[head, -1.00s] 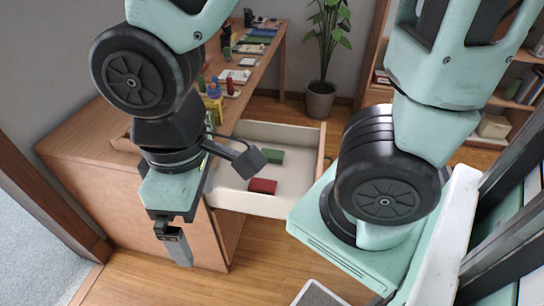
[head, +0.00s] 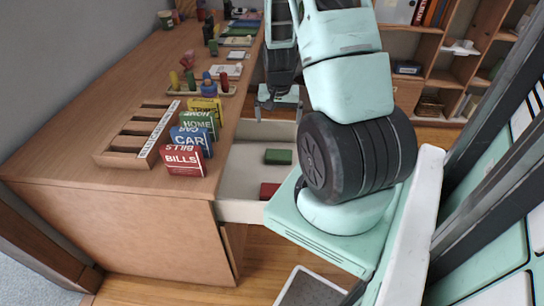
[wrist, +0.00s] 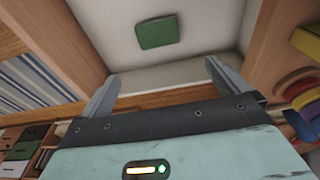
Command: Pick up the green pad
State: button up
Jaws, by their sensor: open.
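The green pad (head: 278,156) lies flat in an open, light-coloured drawer (head: 243,178), toward its far part. In the wrist view the green pad (wrist: 159,32) shows beyond and between my two fingertips, on the pale drawer bottom. My gripper (wrist: 163,78) is open and empty, with a clear gap between it and the pad. In the head view my gripper (head: 279,103) hangs near the drawer's far end, partly hidden by my arm. A red pad (head: 269,191) lies in the same drawer, nearer, partly covered by my arm.
The wooden desk (head: 110,120) carries a slotted wooden holder (head: 140,133) and upright blocks reading BILLS (head: 184,160), CAR (head: 190,141) and HOME. Several small coloured objects stand behind them. Shelves (head: 450,60) fill the back right.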

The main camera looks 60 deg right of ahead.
send_over(279, 154)
jog(key=f, duration=1.1)
jog(key=shift+s+a+f, duration=0.1)
jog(key=shift+a, duration=0.15)
jog(key=shift+d+f, duration=0.2)
jog(key=shift+f, duration=2.85)
jog(key=c, duration=0.8)
jog(key=shift+o, duration=0.2)
jog(key=shift+r, duration=0.1)
notch_tip(279, 154, up, 10)
